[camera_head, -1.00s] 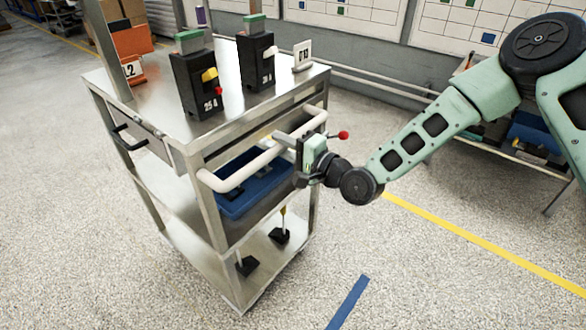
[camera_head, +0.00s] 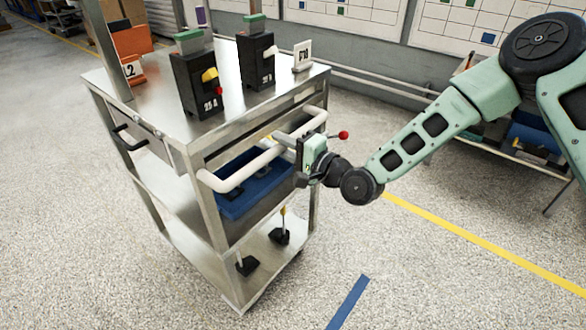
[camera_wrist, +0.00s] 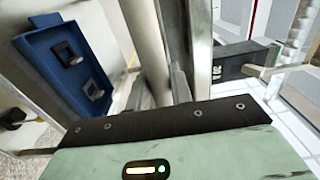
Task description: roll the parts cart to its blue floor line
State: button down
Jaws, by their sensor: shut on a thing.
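The parts cart (camera_head: 180,165) is a steel trolley with several shelves, standing upright left of centre in the head view. Its pale push handle (camera_head: 240,174) runs along the side facing my arm. My gripper (camera_head: 287,141) is shut on this handle near its far end.
Two black breaker units (camera_head: 198,80) (camera_head: 257,58) stand on the cart top. A blue tray (camera_head: 250,188) sits on the shelf below; it also shows in the wrist view (camera_wrist: 40,50). A yellow floor line (camera_head: 480,241) crosses to the right. A bench (camera_head: 515,150) stands along the wall.

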jog(key=shift+d+f, duration=0.1)
jog(key=shift+d, duration=0.05)
jog(key=p+v, duration=0.8)
jog(key=v, duration=2.6)
jog(key=shift+s, duration=0.2)
dwell(4.1)
jog(key=shift+d, duration=0.1)
